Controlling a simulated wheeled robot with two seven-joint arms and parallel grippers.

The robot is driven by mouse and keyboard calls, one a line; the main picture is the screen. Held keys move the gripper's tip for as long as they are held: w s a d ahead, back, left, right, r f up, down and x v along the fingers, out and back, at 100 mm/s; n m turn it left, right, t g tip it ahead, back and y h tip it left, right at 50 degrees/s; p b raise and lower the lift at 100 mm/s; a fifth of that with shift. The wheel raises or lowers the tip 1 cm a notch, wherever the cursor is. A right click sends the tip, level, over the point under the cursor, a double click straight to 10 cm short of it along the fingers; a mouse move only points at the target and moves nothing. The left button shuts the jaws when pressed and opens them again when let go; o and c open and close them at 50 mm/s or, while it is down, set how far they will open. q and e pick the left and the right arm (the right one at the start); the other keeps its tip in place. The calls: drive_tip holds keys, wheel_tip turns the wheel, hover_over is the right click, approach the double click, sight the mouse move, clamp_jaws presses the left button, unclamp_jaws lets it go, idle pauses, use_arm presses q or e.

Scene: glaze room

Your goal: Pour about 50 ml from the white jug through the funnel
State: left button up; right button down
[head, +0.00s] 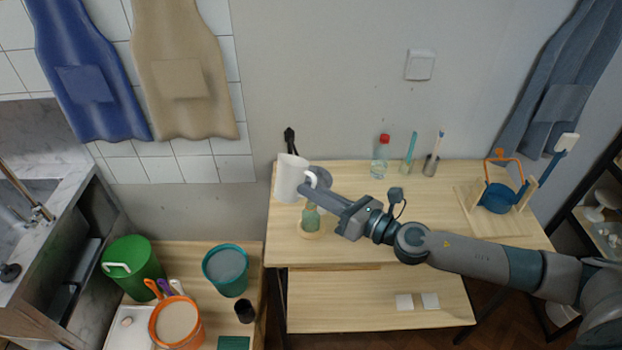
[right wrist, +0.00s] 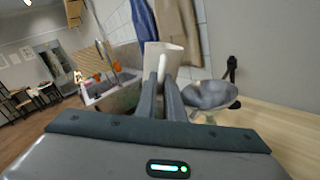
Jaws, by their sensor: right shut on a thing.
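The white jug (head: 288,178) is at the left end of the wooden table and looks roughly upright. My right gripper (head: 308,188) is shut on its handle; the jug also shows ahead of the fingers in the right wrist view (right wrist: 161,58). I cannot tell its liquid level. A wide grey funnel (head: 323,174) is right beside the jug, partly hidden by the gripper; it shows right of the fingers in the right wrist view (right wrist: 208,95). My left gripper is out of view.
A red-capped bottle (head: 380,160) and cups with tools (head: 431,166) stand along the table's back. A wooden stand with a blue pot (head: 497,198) is at the right. Buckets, including a green one (head: 135,268), are lower left. A black stand (head: 290,140) is behind the jug.

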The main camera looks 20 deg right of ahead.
drive_tip(key=m, duration=0.1)
drive_tip(key=w+d+r+m, duration=0.1)
drive_tip(key=shift+d+r+m, duration=0.1)
drive_tip(key=shift+d+m, duration=0.15)
drive_tip(key=shift+m, duration=0.05)
drive_tip(key=shift+w+f+m+b, duration=0.1)
drive_tip(key=shift+f+m+b, duration=0.3)
drive_tip(key=shift+m+b, duration=0.3)
drive_tip(key=shift+f+m+b, duration=0.25)
drive_tip(key=shift+m+b, duration=0.3)
drive_tip(key=shift+m, duration=0.35)
drive_tip(key=shift+f+m+b, duration=0.25)
drive_tip(key=shift+m+b, duration=0.25)
drive_tip(key=shift+m, duration=0.4)
drive_tip(key=shift+w+d+f+m+b, duration=0.1)
drive_tip(key=shift+d+f+m+b, duration=0.2)
drive_tip(key=shift+m+b, duration=0.6)
drive_tip(key=shift+w+d+r+m, duration=0.1)
drive_tip(key=shift+w+d+m, duration=0.15)
drive_tip(key=shift+m, duration=0.15)
drive_tip(key=shift+p, duration=0.3)
drive_tip(key=shift+s+a, duration=0.15)
drive_tip(key=shift+a, duration=0.1)
